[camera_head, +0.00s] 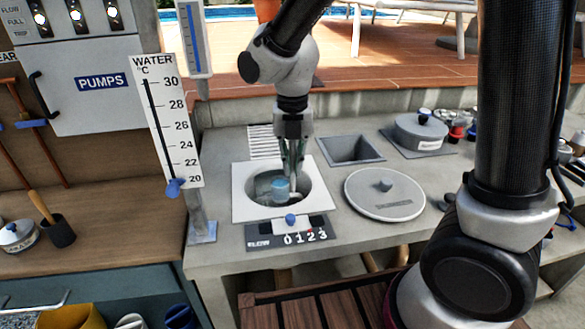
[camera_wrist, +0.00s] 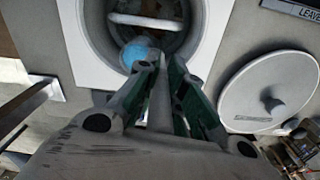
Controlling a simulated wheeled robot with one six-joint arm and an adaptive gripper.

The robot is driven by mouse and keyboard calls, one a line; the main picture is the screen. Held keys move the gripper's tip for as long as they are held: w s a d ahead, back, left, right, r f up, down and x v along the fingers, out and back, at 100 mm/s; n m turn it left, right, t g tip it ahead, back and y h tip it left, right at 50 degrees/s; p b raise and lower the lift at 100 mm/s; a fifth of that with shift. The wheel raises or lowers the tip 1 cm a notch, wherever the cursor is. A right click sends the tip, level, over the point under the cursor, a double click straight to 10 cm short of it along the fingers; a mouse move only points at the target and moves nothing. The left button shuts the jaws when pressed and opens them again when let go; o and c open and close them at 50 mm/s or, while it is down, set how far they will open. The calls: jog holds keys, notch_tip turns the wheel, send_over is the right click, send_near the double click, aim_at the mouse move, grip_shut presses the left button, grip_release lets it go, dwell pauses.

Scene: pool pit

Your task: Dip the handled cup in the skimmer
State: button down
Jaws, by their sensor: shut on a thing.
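The skimmer is a round opening in a white square plate (camera_head: 240,205) on the grey counter; its plate also shows in the wrist view (camera_wrist: 82,35). A light-blue, cup-like thing (camera_head: 280,188) sits inside the opening. It shows as a round blue shape in the wrist view (camera_wrist: 137,52). My gripper (camera_head: 293,168) points down over the right part of the opening, its fingers close together. In the wrist view my gripper (camera_wrist: 160,68) is shut on a pale upright strip, seemingly the cup's handle. The fingers partly hide the cup. I cannot tell how deep it is in water.
A round grey lid (camera_head: 384,193) lies right of the skimmer. A square recess (camera_head: 352,150) is behind it. A scale with a blue knob (camera_head: 290,220) is at the front edge. A water thermometer board (camera_head: 165,120) stands left. A lidded grey pot (camera_head: 420,132) stands back right.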

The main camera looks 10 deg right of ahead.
jog(key=shift+r, duration=1.85)
jog(key=shift+r, duration=0.1)
